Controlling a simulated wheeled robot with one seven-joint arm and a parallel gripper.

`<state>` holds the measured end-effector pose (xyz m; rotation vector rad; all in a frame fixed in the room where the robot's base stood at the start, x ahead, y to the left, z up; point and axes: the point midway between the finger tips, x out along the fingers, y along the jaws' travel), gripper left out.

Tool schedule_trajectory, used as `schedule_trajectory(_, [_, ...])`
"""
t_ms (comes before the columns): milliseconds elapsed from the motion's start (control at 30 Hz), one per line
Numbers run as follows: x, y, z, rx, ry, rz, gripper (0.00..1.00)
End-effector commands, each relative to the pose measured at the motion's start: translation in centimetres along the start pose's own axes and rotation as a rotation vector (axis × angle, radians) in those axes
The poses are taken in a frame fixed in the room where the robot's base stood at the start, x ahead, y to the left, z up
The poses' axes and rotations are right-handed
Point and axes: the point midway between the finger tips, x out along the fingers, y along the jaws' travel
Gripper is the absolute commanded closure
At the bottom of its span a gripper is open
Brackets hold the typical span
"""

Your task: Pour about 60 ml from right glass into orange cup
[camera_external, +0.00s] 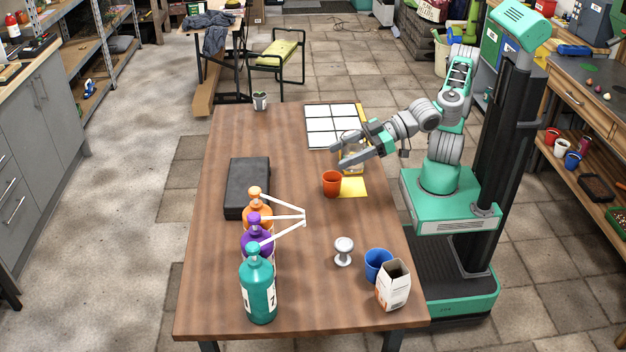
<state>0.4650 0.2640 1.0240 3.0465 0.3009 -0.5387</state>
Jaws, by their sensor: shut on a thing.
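The orange cup (332,184) stands upright on the wooden table, at the left edge of a yellow sheet (353,188). My gripper (341,155) is just behind and above the cup, reaching in from the right. It is shut on what looks like a clear glass with yellowish contents (354,170), partly hidden by the fingers. The glass looks roughly upright, to the upper right of the cup and apart from it. Its liquid level and whether it touches the table cannot be told. No second glass can be made out.
A white tiled panel (331,125) lies behind the gripper. A black case (247,188) and several pump bottles, one teal (258,288), stand on the left. The table's middle is clear.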

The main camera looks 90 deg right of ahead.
Motion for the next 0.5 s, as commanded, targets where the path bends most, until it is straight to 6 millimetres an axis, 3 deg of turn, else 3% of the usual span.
schedule_trajectory(233, [-1.7,-1.2,0.4,0.001,0.002,-0.001,1.0])
schedule_trajectory(500, [-0.1,-1.0,4.4,-0.003,0.0,0.003,1.0])
